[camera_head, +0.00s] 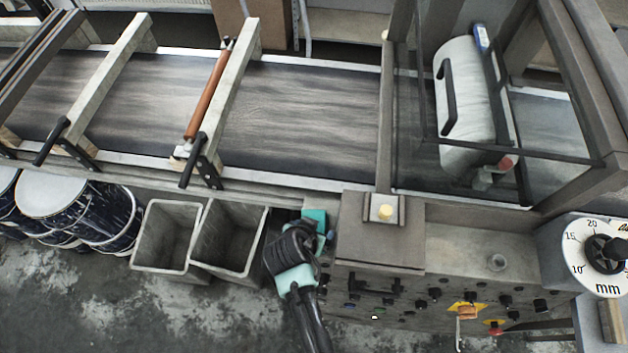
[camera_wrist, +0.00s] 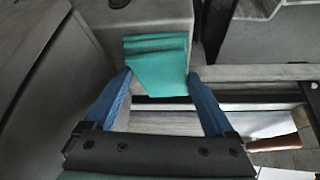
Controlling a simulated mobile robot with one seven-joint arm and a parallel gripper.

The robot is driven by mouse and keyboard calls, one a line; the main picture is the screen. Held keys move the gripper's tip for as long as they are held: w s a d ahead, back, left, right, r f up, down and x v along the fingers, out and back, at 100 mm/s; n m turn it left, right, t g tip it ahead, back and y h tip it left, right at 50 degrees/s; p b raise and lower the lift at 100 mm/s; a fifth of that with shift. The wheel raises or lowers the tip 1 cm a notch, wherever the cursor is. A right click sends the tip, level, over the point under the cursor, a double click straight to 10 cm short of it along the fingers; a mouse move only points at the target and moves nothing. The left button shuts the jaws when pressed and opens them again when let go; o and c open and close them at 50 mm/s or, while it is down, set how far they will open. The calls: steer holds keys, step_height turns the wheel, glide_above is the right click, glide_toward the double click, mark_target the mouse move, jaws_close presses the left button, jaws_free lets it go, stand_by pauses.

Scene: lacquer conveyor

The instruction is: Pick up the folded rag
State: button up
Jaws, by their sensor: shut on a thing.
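The folded rag (camera_wrist: 160,72) is a flat teal cloth with stacked folds at its far edge. In the wrist view it lies between the blue fingertips of my gripper (camera_wrist: 158,78), which is shut on it, one finger at each side. In the head view the rag (camera_head: 316,215) shows as a small teal patch left of the grey control box, with my gripper (camera_head: 322,232) right at it. The rag overlaps the grey housing in the wrist view. I cannot tell whether it still touches it. My wrist hides part of the rag in the head view.
Two empty grey bins (camera_head: 230,238) stand left of my arm. The control box (camera_head: 380,235) with a yellow button is close on the right. The conveyor belt (camera_head: 300,110) runs behind, with a glass-sided frame over its right part.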

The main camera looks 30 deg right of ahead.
steer(key=shift+r, duration=0.1)
step_height(320, 180, up, 18)
steer(key=shift+f+b, duration=0.1)
steer(key=shift+b, duration=0.35)
steer(key=shift+c, duration=0.2)
stand_by(0.4)
